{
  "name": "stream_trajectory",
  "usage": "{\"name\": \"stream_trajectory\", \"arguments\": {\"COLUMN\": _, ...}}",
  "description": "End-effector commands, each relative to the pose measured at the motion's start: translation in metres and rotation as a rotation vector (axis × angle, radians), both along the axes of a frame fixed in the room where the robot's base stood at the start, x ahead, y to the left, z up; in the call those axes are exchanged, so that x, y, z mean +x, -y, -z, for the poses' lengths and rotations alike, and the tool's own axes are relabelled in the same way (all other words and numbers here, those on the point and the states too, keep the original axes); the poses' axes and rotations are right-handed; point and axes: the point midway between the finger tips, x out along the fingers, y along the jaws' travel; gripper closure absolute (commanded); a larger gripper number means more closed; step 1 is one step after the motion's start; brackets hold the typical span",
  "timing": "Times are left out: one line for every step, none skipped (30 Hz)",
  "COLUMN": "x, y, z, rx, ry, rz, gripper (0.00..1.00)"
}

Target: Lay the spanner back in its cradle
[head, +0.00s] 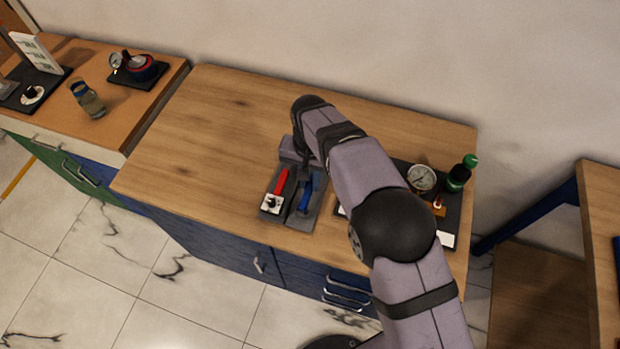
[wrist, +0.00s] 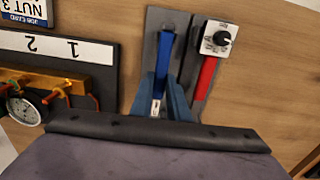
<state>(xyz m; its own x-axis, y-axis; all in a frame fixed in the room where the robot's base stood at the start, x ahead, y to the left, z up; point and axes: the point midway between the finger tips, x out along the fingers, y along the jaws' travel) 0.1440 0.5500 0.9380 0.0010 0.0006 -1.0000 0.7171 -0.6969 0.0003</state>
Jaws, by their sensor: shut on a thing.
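The spanner, which I take to be the tool with the blue handle (head: 306,193), lies along the right side of the grey cradle (head: 293,222). In the wrist view the blue handle (wrist: 165,55) points away from me along one side of the cradle (wrist: 151,28). My gripper (head: 304,174) is over the cradle's far part and is mostly hidden by my arm in the head view. In the wrist view its blue-grey fingers (wrist: 160,100) are shut around the spanner's near part. I cannot tell whether the spanner rests in the cradle or is just above it.
A dark board at right holds a gauge (head: 422,178) and a green-capped object (head: 459,174). The wooden top (head: 210,130) is clear left of the cradle.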

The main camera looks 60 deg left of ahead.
Motion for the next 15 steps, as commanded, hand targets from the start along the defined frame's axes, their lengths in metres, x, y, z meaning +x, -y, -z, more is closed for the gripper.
{"name": "stream_trajectory", "arguments": {"x": 0.0001, "y": -0.0004, "z": 0.0011, "rx": 0.001, "ry": 0.0, "rz": 0.0, "gripper": 1.0}}
{"name": "stream_trajectory", "arguments": {"x": 0.0001, "y": -0.0004, "z": 0.0016, "rx": 0.001, "ry": 0.0, "rz": 0.0, "gripper": 1.0}}
{"name": "stream_trajectory", "arguments": {"x": 0.0001, "y": -0.0004, "z": 0.0024, "rx": 0.001, "ry": 0.0, "rz": 0.0, "gripper": 1.0}}
{"name": "stream_trajectory", "arguments": {"x": 0.0001, "y": -0.0004, "z": 0.0029, "rx": 0.001, "ry": 0.0, "rz": 0.0, "gripper": 1.0}}
{"name": "stream_trajectory", "arguments": {"x": 0.0001, "y": -0.0004, "z": 0.0035, "rx": 0.001, "ry": 0.0, "rz": 0.0, "gripper": 1.0}}
{"name": "stream_trajectory", "arguments": {"x": 0.0001, "y": -0.0004, "z": 0.0042, "rx": 0.001, "ry": 0.0, "rz": 0.0, "gripper": 1.0}}
{"name": "stream_trajectory", "arguments": {"x": 0.0001, "y": -0.0004, "z": 0.0047, "rx": 0.001, "ry": 0.0, "rz": 0.0, "gripper": 1.0}}
{"name": "stream_trajectory", "arguments": {"x": 0.0001, "y": -0.0004, "z": 0.0053, "rx": 0.001, "ry": 0.0, "rz": 0.0, "gripper": 1.0}}
{"name": "stream_trajectory", "arguments": {"x": 0.0001, "y": -0.0004, "z": 0.006, "rx": 0.001, "ry": 0.0, "rz": 0.0, "gripper": 1.0}}
{"name": "stream_trajectory", "arguments": {"x": 0.0001, "y": -0.0004, "z": 0.0065, "rx": 0.001, "ry": 0.0, "rz": 0.0, "gripper": 1.0}}
{"name": "stream_trajectory", "arguments": {"x": 0.0001, "y": -0.0004, "z": 0.0071, "rx": 0.001, "ry": 0.0, "rz": 0.0, "gripper": 1.0}}
{"name": "stream_trajectory", "arguments": {"x": 0.0001, "y": -0.0004, "z": 0.0078, "rx": 0.001, "ry": 0.0, "rz": 0.0, "gripper": 1.0}}
{"name": "stream_trajectory", "arguments": {"x": 0.0001, "y": -0.0004, "z": 0.0083, "rx": 0.001, "ry": 0.0, "rz": 0.0, "gripper": 1.0}}
{"name": "stream_trajectory", "arguments": {"x": 0.0001, "y": -0.0004, "z": 0.0089, "rx": 0.001, "ry": 0.0, "rz": 0.0, "gripper": 1.0}}
{"name": "stream_trajectory", "arguments": {"x": 0.0001, "y": -0.0004, "z": 0.0095, "rx": 0.001, "ry": 0.0, "rz": 0.0, "gripper": 1.0}}
